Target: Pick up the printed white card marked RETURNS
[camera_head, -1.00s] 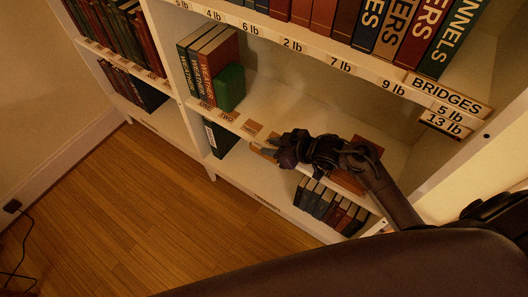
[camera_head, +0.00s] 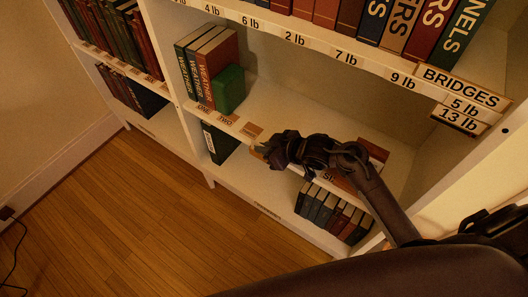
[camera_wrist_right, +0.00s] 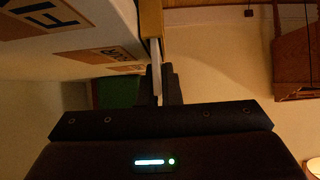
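My right gripper (camera_head: 260,150) is at the front edge of the middle shelf, right of the small labels. In the right wrist view its two dark fingers (camera_wrist_right: 160,85) are close together with a thin white strip (camera_wrist_right: 156,68) between them. The strip looks like a white card seen edge-on, and the fingers appear shut on it. It runs down from a tan piece (camera_wrist_right: 150,20) at the shelf edge. No print shows on it, so I cannot read RETURNS. In the head view the card is not clear at the fingertips. My left gripper is not in view.
WEATHER books (camera_head: 205,62) and a green block (camera_head: 229,88) stand on the middle shelf. Small books (camera_head: 335,212) stand on the lower shelf under my forearm. A reddish-brown item (camera_head: 373,152) is partly behind the arm. Weight labels (camera_head: 345,58) line the upper shelf edge.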

